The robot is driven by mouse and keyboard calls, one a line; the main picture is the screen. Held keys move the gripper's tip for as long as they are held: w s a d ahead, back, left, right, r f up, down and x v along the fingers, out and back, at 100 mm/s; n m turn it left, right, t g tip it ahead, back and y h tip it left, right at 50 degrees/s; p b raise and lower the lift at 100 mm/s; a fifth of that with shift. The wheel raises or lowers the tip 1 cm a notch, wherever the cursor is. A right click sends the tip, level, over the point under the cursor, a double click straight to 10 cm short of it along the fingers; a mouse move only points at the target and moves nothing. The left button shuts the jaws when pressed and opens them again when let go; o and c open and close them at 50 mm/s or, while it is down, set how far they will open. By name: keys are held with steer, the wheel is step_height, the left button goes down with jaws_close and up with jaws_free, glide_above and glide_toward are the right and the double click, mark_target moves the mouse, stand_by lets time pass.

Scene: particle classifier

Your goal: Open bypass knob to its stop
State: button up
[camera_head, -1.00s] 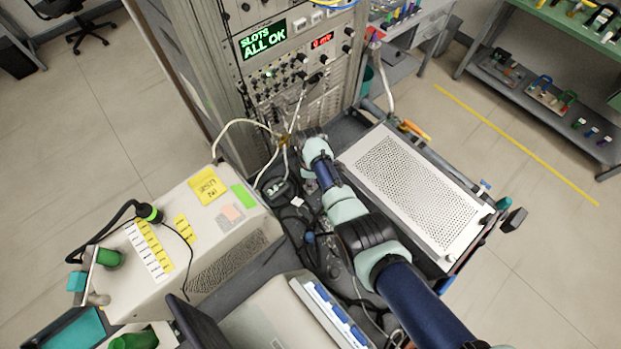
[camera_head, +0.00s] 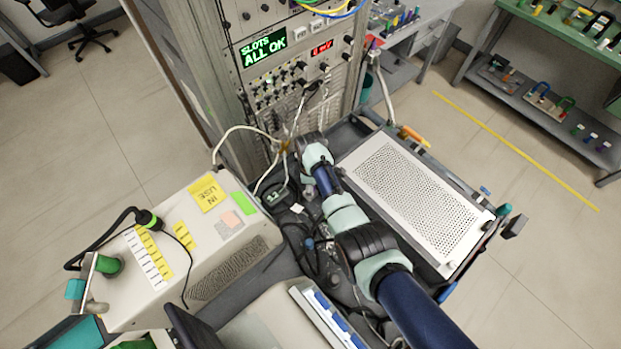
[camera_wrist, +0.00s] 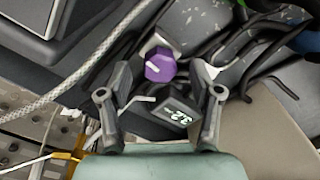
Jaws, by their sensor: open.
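A purple knob (camera_wrist: 160,66) with a white pointer line shows in the wrist view, on a pale base. No label on it can be read. My gripper (camera_wrist: 161,76) is open, with one finger on each side of the knob in the picture. I see a gap on both sides and cannot tell the depth between the fingertips and the knob. In the head view the knob cannot be made out, and my arm hides most of the gripper's area near the foot of the rack.
A small digital display (camera_wrist: 176,112) shows between the fingers. A braided cable (camera_wrist: 75,85) and dark cables lie close by. In the head view, an instrument rack (camera_head: 285,75) reads "SLOTS ALL OK". A perforated grey box (camera_head: 415,200) stands right of my arm, a beige box (camera_head: 205,255) left.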

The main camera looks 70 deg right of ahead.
step_height(320, 180, up, 11)
steer(key=shift+r, duration=0.2)
stand_by(0.6)
